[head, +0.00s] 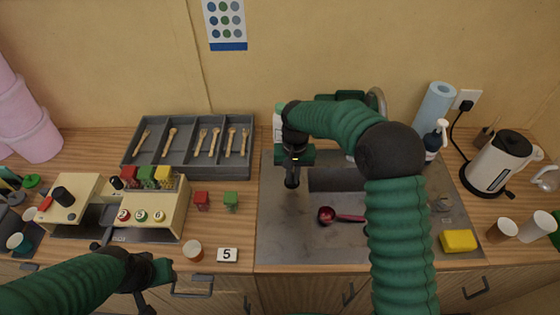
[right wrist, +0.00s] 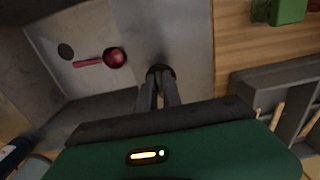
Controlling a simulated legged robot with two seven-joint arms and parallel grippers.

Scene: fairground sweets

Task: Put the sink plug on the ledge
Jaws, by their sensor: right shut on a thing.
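My right gripper (head: 292,182) hangs over the left part of the metal sink (head: 285,225). In the right wrist view its fingers (right wrist: 158,90) are close together, shut on a small dark round thing, which looks like the sink plug (right wrist: 160,71). The plug is mostly hidden by the gripper in the head view. I cannot clearly pick out the ledge; the area behind the sink is partly covered by my right arm. My left gripper (head: 145,290) is low at the front left, by the counter edge; its jaws are not clear.
A red ladle (head: 326,215) lies in the sink, with a yellow sponge (head: 458,241) at its right. A grey cutlery tray (head: 128,160) stands left. Red (head: 202,199) and green (head: 231,199) blocks stand between. A kettle (head: 497,165) and paper cups (head: 502,231) are right.

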